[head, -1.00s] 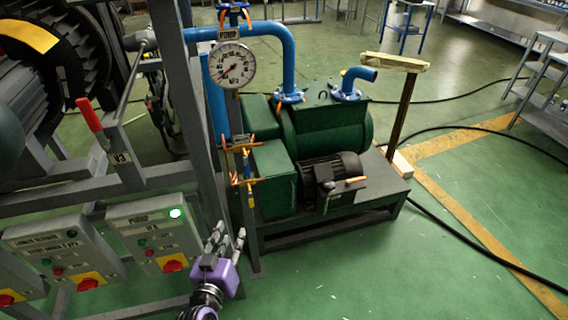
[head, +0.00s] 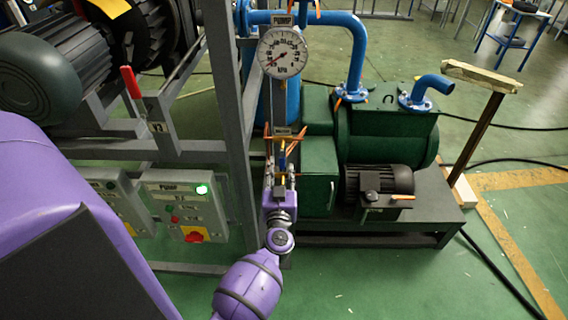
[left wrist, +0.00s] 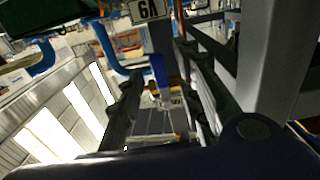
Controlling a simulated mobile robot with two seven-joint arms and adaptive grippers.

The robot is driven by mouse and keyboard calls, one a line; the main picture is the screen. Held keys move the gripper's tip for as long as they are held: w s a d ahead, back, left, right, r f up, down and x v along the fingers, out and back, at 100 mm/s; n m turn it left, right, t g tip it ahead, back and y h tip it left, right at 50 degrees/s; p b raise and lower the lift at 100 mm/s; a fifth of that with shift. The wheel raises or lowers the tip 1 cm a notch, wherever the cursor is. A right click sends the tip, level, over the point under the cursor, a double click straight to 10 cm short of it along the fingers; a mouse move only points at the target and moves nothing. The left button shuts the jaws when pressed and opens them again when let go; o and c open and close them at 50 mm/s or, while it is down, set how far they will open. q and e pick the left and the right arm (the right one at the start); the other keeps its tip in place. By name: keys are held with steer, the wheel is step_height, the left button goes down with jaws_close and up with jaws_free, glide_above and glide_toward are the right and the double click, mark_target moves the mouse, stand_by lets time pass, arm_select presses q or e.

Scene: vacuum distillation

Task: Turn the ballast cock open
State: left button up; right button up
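The ballast cock, with a blue lever handle (head: 282,159), sits on the thin upright pipe below a small label plate (head: 283,131). My left gripper (head: 281,178) is at this lever from below, its fingers pointing up. In the left wrist view the blue lever (left wrist: 159,74) shows upright in the gap between the two dark fingers (left wrist: 160,100). The fingers are apart, and I see no clear contact with the lever. The cock's body is largely hidden by the gripper in the head view. My right gripper is not in view.
A round gauge (head: 283,52) stands above the cock. The green pump (head: 385,135) and its dark motor (head: 378,184) are to the right. A grey frame post (head: 230,120) and a switch box (head: 186,205) with a lit green lamp are to the left. Orange bars (head: 300,138) flank the pipe.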

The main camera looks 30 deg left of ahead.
mark_target(282, 165)
arm_select(q)
steer(key=shift+x, duration=1.85)
jaws_close()
steer(key=shift+d, duration=0.1)
